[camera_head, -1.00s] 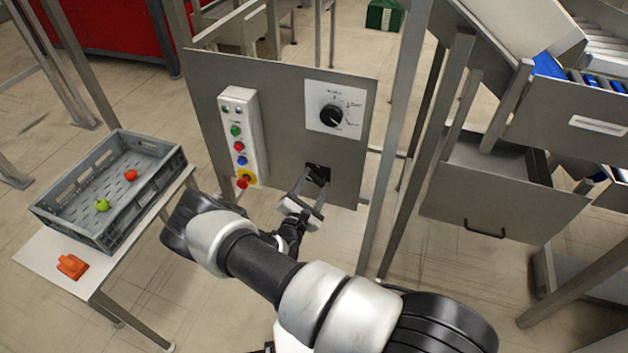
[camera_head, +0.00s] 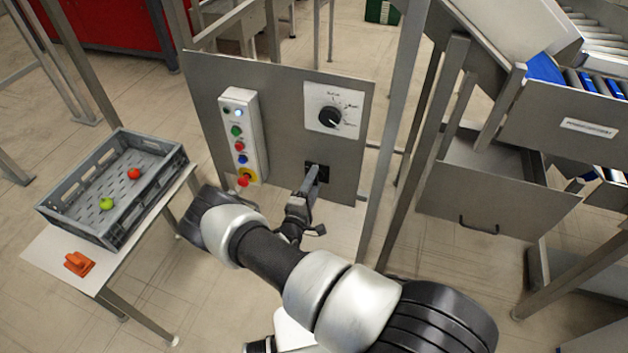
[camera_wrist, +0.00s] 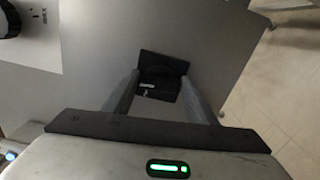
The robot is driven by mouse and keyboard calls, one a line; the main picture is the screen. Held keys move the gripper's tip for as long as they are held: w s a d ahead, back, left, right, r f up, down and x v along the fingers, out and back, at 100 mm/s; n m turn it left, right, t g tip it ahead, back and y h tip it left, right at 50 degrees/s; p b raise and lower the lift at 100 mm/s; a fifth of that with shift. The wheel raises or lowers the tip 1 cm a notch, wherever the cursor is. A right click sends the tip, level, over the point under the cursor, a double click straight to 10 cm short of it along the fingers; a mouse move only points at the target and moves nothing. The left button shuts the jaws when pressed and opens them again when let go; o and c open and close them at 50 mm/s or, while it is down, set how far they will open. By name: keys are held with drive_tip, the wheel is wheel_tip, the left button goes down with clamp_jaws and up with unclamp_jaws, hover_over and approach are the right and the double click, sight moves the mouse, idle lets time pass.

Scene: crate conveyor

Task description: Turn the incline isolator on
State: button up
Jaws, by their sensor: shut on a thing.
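The isolator (camera_head: 325,172) is a black square unit low on the grey panel, right of the button box. The fingers hide part of the isolator in the head view. I cannot read the knob's setting.
A white plate with a black rotary dial (camera_head: 330,116) sits above the isolator. A button box (camera_head: 243,135) with a red stop knob is to the left. A grey crate (camera_head: 70,222) and an orange object (camera_head: 79,264) are on a side table. A drawer (camera_head: 497,200) stands right.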

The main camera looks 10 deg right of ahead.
drive_tip(key=shift+f+m, duration=0.1)
drive_tip(key=shift+m, duration=0.4)
drive_tip(key=o, duration=1.1)
drive_tip(key=shift+c, duration=0.2)
drive_tip(key=shift+s+a, duration=0.1)
drive_tip(key=v, duration=1.7)
drive_tip(key=shift+s+p, duration=0.2)
drive_tip(key=shift+p, duration=0.2)
